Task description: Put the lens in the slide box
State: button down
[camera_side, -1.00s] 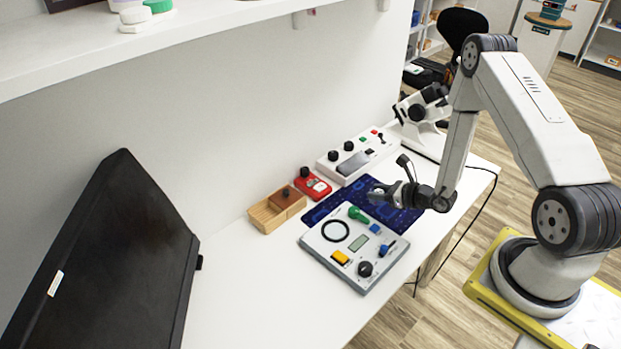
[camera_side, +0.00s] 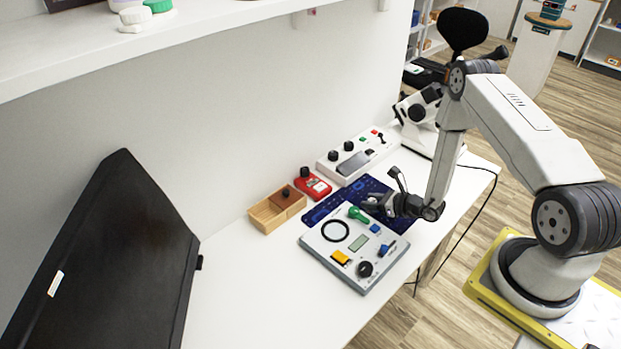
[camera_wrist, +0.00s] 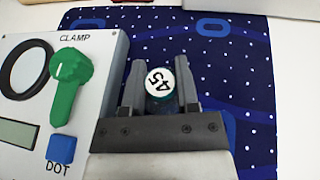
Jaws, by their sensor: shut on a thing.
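The lens (camera_wrist: 159,82) is a small round piece with a white face marked "45" and a dark teal side. In the wrist view it sits between the two fingers of my gripper (camera_wrist: 160,85), which is shut on it. In the side view my gripper (camera_side: 374,203) is low over the dark blue mat, beside the panel's back right edge. The lens is too small to make out there. The slide box (camera_side: 268,217) is a light wooden box left of the mat. Its darker lid with a black knob covers the right part, and the left part is open.
A grey panel (camera_side: 325,254) with a green knob, black ring and buttons lies in front of the patterned blue mat (camera_side: 319,212). A red device (camera_side: 314,186) and a white control box (camera_side: 345,170) stand behind. A black monitor (camera_side: 110,260) is at left. The table's front left is clear.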

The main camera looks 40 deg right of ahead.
jog(key=shift+f, duration=0.2)
jog(key=shift+c, duration=1.8)
grip_release()
jog(key=shift+r, duration=0.1)
jog(key=shift+s+d+r, duration=0.15)
jog(key=shift+s+r, duration=0.05)
jog(key=shift+s, duration=0.2)
jog(key=shift+v, duration=5.6)
